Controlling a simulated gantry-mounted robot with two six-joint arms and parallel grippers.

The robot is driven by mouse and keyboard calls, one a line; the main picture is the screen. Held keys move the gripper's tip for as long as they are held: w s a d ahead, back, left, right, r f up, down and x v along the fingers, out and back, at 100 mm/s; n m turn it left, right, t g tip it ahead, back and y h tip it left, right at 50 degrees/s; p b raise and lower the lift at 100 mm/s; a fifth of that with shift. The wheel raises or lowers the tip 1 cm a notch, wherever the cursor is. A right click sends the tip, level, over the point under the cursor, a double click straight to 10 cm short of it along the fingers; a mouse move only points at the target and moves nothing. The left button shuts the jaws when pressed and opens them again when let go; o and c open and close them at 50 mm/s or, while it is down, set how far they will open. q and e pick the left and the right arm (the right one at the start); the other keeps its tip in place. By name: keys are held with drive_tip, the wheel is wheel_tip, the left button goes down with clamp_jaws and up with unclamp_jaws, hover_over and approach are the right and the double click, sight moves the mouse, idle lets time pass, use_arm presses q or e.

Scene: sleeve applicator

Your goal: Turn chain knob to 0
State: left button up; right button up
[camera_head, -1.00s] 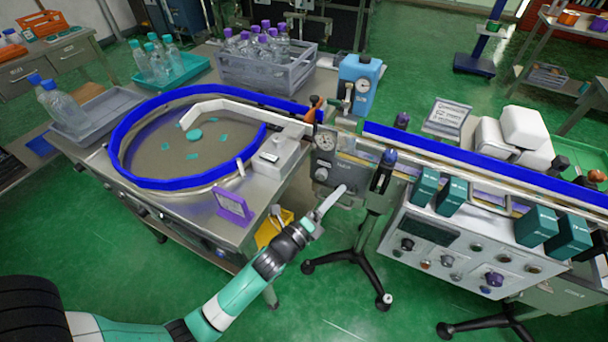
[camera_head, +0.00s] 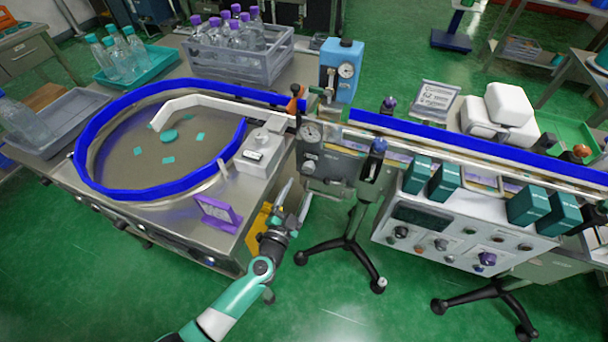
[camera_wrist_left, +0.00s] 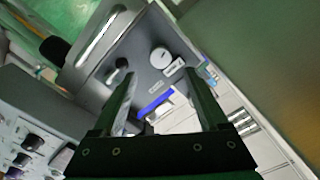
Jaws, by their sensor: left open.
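In the left wrist view the box shows a dark knob (camera_wrist_left: 118,70) and a white dial (camera_wrist_left: 160,57). A wider control panel (camera_head: 455,235) on the right carries several knobs, one of them purple (camera_head: 486,259). I cannot read which knob is marked chain. My left gripper (camera_head: 296,200) is open and empty, below and left of the grey box. Its open fingers also show in the left wrist view (camera_wrist_left: 159,80). My right gripper is not seen.
A blue-rimmed round table (camera_head: 84,165) is at left, with a purple sign (camera_head: 217,213) at its bench's front edge. A yellow object (camera_head: 258,228) is just left of my gripper. Tripod legs (camera_head: 346,246) stand below the box. Teal boxes (camera_head: 444,183) line the conveyor.

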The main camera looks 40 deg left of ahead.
sight(308, 170)
use_arm(q)
drive_tip(key=b+x, duration=0.3)
drive_tip(key=x, duration=0.3)
drive_tip(key=shift+w+f+b, duration=0.1)
drive_tip(key=shift+w+b, duration=0.1)
drive_tip(key=shift+b, duration=0.1)
drive_tip(key=shift+w+a, duration=0.25)
drive_tip(key=shift+w, duration=0.15)
drive_tip(key=shift+r, duration=0.2)
clamp_jaws()
